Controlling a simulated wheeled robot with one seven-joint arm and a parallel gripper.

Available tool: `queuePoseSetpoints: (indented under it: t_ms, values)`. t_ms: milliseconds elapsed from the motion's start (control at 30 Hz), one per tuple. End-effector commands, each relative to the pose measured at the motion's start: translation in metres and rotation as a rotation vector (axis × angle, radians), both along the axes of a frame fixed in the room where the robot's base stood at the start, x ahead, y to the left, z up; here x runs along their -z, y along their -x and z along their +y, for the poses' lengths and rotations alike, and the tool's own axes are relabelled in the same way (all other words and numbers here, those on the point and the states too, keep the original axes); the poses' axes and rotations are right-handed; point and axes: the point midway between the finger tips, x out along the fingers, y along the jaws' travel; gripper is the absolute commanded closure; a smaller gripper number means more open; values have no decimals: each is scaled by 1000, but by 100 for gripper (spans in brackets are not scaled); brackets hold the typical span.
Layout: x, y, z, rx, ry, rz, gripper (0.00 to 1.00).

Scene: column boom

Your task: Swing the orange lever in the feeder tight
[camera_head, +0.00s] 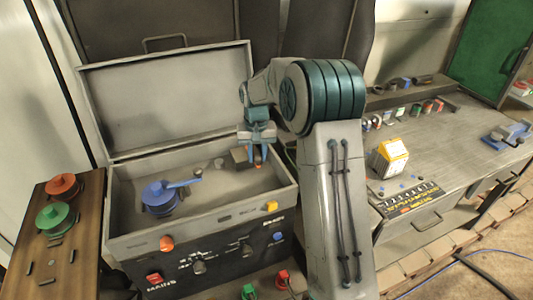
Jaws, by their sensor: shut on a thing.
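The feeder (202,214) is a grey box with its lid open at the back. A dark block (240,157) sits just left of the fingers. The lever's angle and its pivot are hidden.
A blue knob with a handle (160,195) stands inside the feeder on the left. Red (62,185) and green (53,215) round knobs stand on a wooden side table. A workbench (440,150) to the right holds a yellow box (388,158) and small items.

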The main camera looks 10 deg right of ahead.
Motion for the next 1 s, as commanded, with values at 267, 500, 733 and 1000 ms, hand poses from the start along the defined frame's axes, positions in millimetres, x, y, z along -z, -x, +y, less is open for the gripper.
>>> queuePoseSetpoints:
  t_ms: [267,500,733,1000]
  values:
    - [-1,-1,8,-42,2,-4,100]
    - [-1,-1,7,-41,1,-4,100]
    - [-1,-1,6,-38,1,-3,52]
    - [-6,-1,6,-38,0,-4,52]
